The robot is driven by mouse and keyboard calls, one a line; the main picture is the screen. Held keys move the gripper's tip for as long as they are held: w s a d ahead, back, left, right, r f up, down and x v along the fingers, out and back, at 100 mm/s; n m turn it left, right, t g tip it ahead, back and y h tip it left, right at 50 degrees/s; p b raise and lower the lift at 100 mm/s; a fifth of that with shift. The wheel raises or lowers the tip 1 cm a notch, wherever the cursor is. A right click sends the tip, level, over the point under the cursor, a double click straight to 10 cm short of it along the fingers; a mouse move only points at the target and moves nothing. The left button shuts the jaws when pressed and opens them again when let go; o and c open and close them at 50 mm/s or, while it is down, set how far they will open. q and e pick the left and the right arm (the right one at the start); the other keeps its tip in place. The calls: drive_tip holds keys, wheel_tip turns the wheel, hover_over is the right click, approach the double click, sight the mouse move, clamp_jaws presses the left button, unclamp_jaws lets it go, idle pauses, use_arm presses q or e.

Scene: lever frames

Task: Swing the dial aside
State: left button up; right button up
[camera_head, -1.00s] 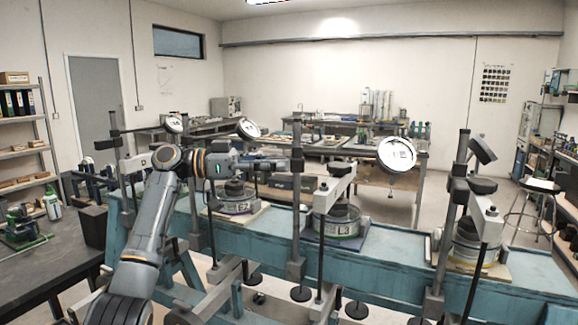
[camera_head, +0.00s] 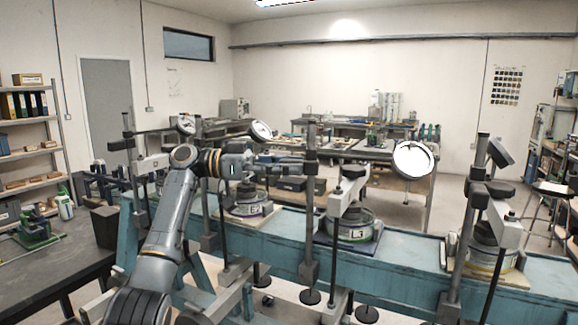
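Several round white dials on dark arms show above a long blue bench (camera_head: 400,262). One large dial (camera_head: 413,159) faces me right of centre. Another dial (camera_head: 261,131) is tilted behind my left arm, a smaller dial (camera_head: 186,124) is farther left, and a dark-backed one (camera_head: 501,152) is at the right. Which one the task means cannot be told. My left gripper (camera_head: 288,164) points right, close to the upright post (camera_head: 311,200) left of the large dial. It looks apart from that dial. Its fingers are too small and dark to read. My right gripper is out of view.
Round cells (camera_head: 352,228) stand on the bench under weighted lever beams, with vertical rods and hanging weights close together. A dark table (camera_head: 60,265) is at the left. A stool (camera_head: 548,190) is at the right. Open floor lies behind the bench.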

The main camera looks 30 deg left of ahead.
use_arm(q)
drive_tip(key=shift+a, duration=0.1)
drive_tip(key=v, duration=1.2)
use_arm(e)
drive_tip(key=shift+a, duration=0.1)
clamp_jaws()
use_arm(q)
drive_tip(key=shift+f, duration=0.15)
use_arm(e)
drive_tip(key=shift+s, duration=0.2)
